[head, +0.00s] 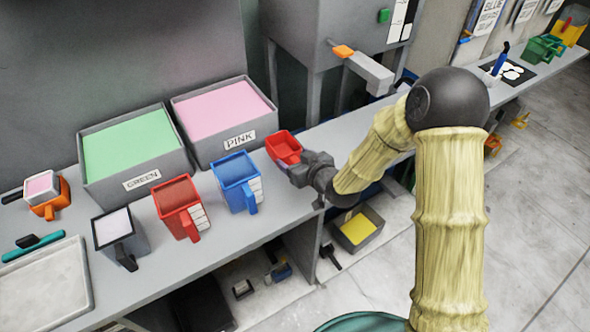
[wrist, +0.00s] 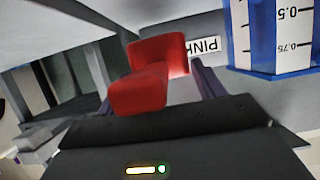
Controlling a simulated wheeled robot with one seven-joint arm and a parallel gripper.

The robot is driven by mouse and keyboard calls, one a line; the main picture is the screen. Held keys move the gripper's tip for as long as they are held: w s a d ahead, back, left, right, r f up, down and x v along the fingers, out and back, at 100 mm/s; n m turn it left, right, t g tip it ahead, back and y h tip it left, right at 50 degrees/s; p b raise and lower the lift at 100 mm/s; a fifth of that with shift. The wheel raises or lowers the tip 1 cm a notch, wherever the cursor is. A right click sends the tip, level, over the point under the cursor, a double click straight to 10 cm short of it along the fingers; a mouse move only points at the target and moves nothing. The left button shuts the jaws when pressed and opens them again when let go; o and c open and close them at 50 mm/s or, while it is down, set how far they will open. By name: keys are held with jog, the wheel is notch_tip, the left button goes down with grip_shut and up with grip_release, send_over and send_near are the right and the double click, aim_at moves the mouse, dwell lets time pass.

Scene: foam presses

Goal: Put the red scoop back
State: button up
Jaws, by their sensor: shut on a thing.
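The red scoop (head: 283,146) is an open, box-shaped red scoop in the head view, just right of the front corner of the pink bin. My gripper (head: 291,168) is shut on it, with the scoop beyond the fingers. In the wrist view the red scoop (wrist: 150,75) fills the space between the dark fingers of my gripper (wrist: 160,90). I cannot tell whether the scoop touches the counter.
The PINK bin (head: 270,132) and GREEN bin (head: 98,190) stand at the back of the counter (head: 345,127). A blue measuring jug (head: 236,181), a red measuring jug (head: 180,205) and a grey jug (head: 133,240) stand in front. A tray (head: 45,298) lies at left.

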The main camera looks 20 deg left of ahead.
jog(key=shift+w+a+f, duration=0.1)
jog(key=shift+f, duration=0.35)
jog(key=shift+f, duration=2.05)
jog(key=shift+f, duration=0.2)
jog(key=o, duration=1)
jog(key=shift+o, duration=0.2)
jog(key=shift+r, duration=0.2)
